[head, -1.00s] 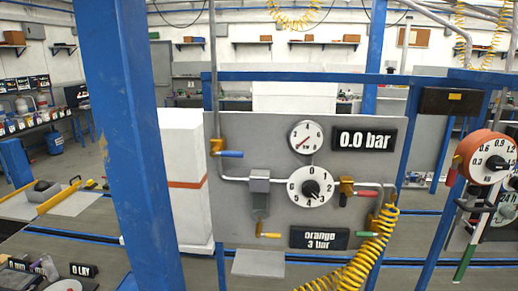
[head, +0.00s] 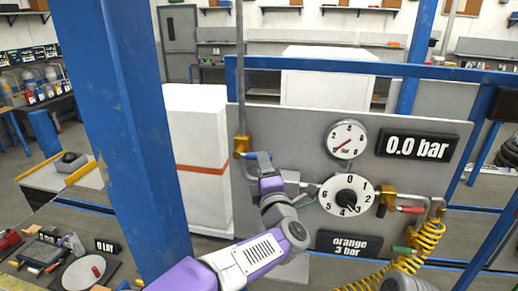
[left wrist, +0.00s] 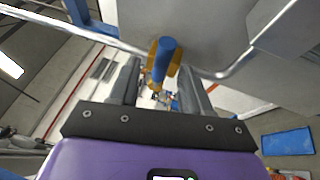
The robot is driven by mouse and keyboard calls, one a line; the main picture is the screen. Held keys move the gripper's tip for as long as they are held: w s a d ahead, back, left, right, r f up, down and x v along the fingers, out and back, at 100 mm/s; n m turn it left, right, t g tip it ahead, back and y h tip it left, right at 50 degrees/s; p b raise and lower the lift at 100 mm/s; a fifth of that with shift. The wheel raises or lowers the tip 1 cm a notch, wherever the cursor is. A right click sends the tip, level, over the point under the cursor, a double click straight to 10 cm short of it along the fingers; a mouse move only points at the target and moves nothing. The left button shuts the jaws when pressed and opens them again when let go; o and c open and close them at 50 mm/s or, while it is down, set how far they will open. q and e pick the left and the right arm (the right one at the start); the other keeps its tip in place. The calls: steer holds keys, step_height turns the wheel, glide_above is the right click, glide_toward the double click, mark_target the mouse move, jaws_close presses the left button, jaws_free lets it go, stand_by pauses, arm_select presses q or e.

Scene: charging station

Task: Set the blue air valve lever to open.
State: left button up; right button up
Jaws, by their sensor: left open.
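The blue air valve lever (head: 259,156) is on a brass valve (head: 241,146) on the vertical pipe at the grey panel's left edge. It points sideways to the right, across the pipe. My purple left gripper (head: 264,168) is at the lever and hides part of it. In the left wrist view the blue lever (left wrist: 165,58) shows end-on at the far end of the open fingers (left wrist: 159,78), roughly between them. Whether a finger touches it I cannot tell. My right gripper is not clearly in view.
The grey panel (head: 290,122) also holds a pressure gauge (head: 346,140), a numbered dial (head: 345,195), a "0.0 bar" display (head: 416,146) and a red-handled valve (head: 408,209) with a yellow coiled hose (head: 428,240). A blue post (head: 125,130) stands left of my arm.

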arm_select(q)
steer(key=f+p+x, duration=0.1)
steer(key=x, duration=0.5)
steer(key=shift+w+r+p, duration=0.25)
steer(key=shift+r+p, duration=0.1)
jaws_close()
